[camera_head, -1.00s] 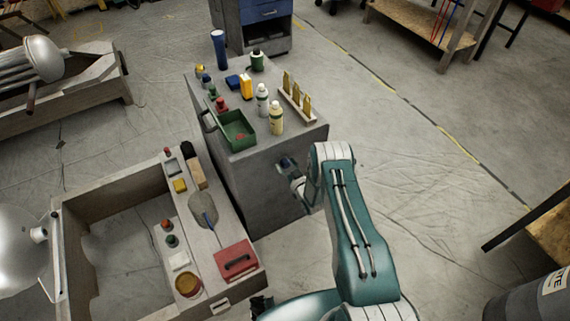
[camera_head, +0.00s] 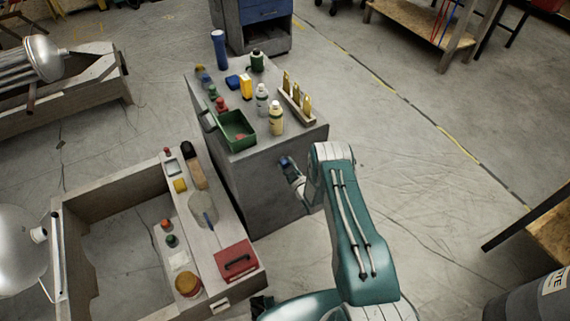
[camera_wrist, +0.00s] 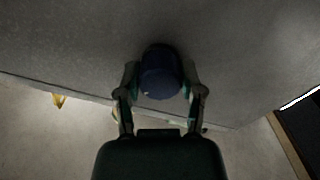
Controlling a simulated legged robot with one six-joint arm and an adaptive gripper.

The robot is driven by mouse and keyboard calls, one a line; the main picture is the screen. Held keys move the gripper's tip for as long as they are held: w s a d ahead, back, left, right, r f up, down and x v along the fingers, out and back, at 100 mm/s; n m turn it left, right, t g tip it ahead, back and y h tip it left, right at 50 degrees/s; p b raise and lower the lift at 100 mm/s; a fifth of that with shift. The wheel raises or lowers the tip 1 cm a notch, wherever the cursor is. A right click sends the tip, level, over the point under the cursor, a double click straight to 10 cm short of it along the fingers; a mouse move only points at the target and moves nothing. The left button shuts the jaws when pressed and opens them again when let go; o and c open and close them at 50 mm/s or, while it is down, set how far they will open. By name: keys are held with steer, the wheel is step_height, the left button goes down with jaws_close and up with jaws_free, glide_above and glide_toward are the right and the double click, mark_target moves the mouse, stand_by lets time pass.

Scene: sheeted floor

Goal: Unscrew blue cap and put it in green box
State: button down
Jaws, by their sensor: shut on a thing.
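The blue cap (camera_wrist: 159,72) is between the two fingers of my gripper (camera_wrist: 162,92) in the wrist view, close to the grey block's side face. My gripper is shut on the cap. In the head view the cap (camera_head: 285,161) is a small blue patch at my gripper (camera_head: 291,171), in front of the block's near side. I cannot tell whether the cap is on a thread or free of it. The green box (camera_head: 253,142) is open on top of the block, up and left of my gripper, with a small red thing inside.
The grey block (camera_head: 270,160) carries several bottles, including a yellow one (camera_head: 276,119), and a rack (camera_head: 297,105) right of the green box. A frame (camera_head: 215,237) with a red box (camera_head: 236,260) stands at lower left.

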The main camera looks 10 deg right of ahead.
mark_target(287, 166)
steer(key=n, duration=0.8)
steer(key=shift+n, duration=0.4)
steer(key=c, duration=1.1)
jaws_free()
steer(key=shift+c, duration=0.2)
jaws_close()
steer(key=shift+s, duration=0.15)
steer(key=shift+v, duration=2.4)
steer(key=shift+v, duration=1.95)
steer(key=shift+r, duration=0.1)
